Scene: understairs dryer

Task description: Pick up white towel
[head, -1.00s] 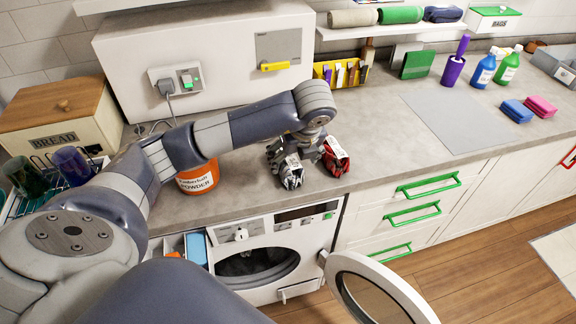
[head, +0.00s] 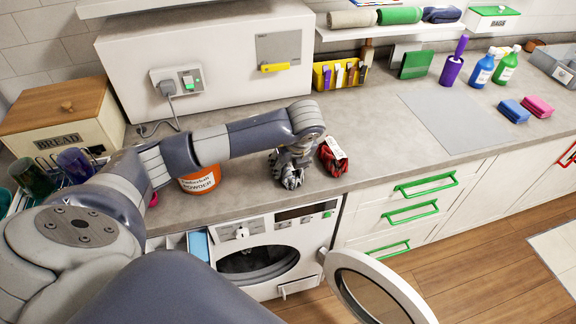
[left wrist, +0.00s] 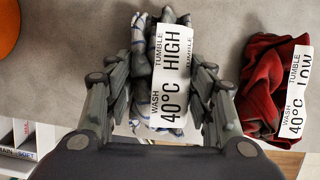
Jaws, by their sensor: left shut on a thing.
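A bundled white and grey cloth with darker stripes (head: 287,176), which looks like the white towel, is at the front of the counter above the washing machine. It also shows in the left wrist view (left wrist: 141,62), with a white label (left wrist: 172,70) reading wash 40°C, tumble high. My left gripper (head: 292,160) points down at it, with a finger on each side, shut on the cloth; the fingers also show in the left wrist view (left wrist: 161,85). I cannot tell whether the cloth is clear of the counter. My right gripper is not in view.
A red cloth (head: 332,160) with its own label lies close by on the right. An orange powder tub (head: 200,180) stands left. Below is the washing machine (head: 280,235), its round door (head: 375,290) open. The counter to the right (head: 390,150) is clear.

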